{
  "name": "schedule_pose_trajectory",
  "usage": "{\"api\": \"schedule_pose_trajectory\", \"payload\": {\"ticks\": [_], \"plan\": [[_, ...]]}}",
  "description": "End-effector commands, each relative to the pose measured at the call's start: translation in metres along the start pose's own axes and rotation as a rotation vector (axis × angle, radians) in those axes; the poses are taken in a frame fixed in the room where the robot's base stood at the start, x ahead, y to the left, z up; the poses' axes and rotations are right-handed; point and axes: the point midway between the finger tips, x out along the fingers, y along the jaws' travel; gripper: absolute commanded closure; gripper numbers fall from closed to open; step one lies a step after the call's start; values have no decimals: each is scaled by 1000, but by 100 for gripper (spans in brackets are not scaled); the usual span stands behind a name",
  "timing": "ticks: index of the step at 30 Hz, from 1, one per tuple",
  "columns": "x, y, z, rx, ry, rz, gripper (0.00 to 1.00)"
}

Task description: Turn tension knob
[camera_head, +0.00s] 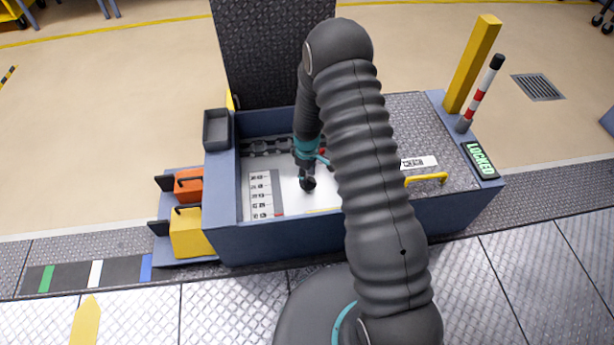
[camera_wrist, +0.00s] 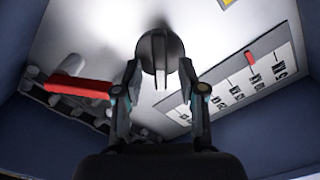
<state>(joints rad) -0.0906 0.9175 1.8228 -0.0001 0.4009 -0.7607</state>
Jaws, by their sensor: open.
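The tension knob (camera_wrist: 161,50) is a dark round knob with a raised ridge across it, on a pale panel inside the open bay. In the head view the knob (camera_head: 308,184) shows just below my gripper (camera_head: 304,166). In the wrist view my gripper (camera_wrist: 158,68) is open, with one fingertip at each side of the knob's near edge. I cannot tell whether the fingers touch it. A white scale strip (camera_wrist: 237,87) with a red marker (camera_wrist: 249,57) lies to the right of the knob. The strip also shows in the head view (camera_head: 262,195).
A red bar (camera_wrist: 78,91) and a dark chain (camera_wrist: 85,113) lie left of the knob in the wrist view. The bay's blue walls (camera_head: 290,240) surround the panel. A yellow handle (camera_head: 426,180) and a LOCKED sign (camera_head: 480,158) are to the right. Orange (camera_head: 188,185) and yellow (camera_head: 187,235) containers stand left.

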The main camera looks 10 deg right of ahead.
Motion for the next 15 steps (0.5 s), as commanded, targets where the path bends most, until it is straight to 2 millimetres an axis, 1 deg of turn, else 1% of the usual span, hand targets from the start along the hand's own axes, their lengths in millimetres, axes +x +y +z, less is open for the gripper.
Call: {"api": "schedule_pose_trajectory", "payload": {"ticks": [4, 13, 14, 15], "plan": [[9, 0, 0, 0, -1, -1, 59], [11, 0, 0, 0, 0, 0, 59], [11, 0, 0, 0, 0, 0, 64], [11, 0, 0, 0, 0, 0, 74]]}}
